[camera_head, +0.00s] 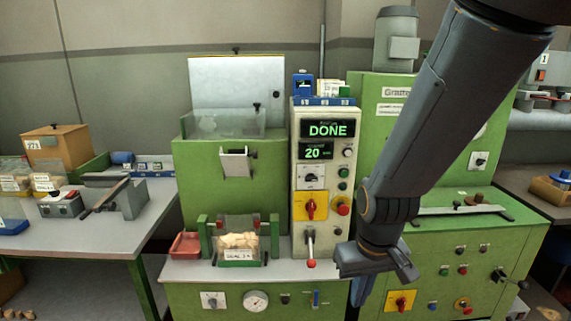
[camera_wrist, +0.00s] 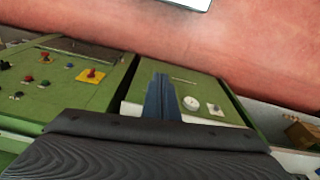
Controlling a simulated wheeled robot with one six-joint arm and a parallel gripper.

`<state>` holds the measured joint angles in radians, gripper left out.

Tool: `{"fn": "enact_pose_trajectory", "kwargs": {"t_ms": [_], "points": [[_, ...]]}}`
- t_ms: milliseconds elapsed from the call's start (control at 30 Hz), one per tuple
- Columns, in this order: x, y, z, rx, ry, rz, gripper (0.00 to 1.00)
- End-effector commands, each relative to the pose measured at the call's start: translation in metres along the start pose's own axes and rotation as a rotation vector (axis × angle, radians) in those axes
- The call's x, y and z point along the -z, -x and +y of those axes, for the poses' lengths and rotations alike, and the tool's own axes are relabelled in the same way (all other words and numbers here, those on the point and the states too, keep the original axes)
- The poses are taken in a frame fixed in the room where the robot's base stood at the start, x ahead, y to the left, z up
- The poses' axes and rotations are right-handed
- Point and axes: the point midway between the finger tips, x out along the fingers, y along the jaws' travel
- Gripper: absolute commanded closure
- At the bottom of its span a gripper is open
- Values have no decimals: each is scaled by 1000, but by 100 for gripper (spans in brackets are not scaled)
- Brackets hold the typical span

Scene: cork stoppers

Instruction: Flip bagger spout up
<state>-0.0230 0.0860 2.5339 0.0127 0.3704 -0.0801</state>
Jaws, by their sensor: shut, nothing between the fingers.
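The bagger spout (camera_head: 237,164) is a small pale metal chute with a dark knob, on the front of the green bagging machine (camera_head: 195,175). It juts from the front above the clear bag holder; its exact tilt is hard to tell. A bag of corks (camera_head: 238,243) stands in the holder below. My gripper (camera_head: 362,294) hangs in front of the bench's right side, right of and lower than the spout, apart from it. In the wrist view my gripper (camera_wrist: 161,80) has its fingers together and empty. The spout is not visible there.
A control column (camera_head: 321,180) reading DONE and 20 stands right of the spout, with a red-tipped lever (camera_head: 310,250) near my arm. A red tray (camera_head: 186,246) sits left of the bag. Another green machine (camera_head: 460,235) stands behind my arm. The space before the spout looks clear.

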Motion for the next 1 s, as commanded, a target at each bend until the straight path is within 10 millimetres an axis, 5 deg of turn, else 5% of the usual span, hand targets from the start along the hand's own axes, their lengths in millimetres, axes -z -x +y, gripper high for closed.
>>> {"fn": "enact_pose_trajectory", "kwargs": {"t_ms": [300,533,767,1000], "points": [[180,-37,-42,-109,455,500,100],[286,-35,-82,-366,768,877,100],[339,-17,-127,-769,1001,1186,100],[335,4,-164,-1226,1100,1368,100]]}}
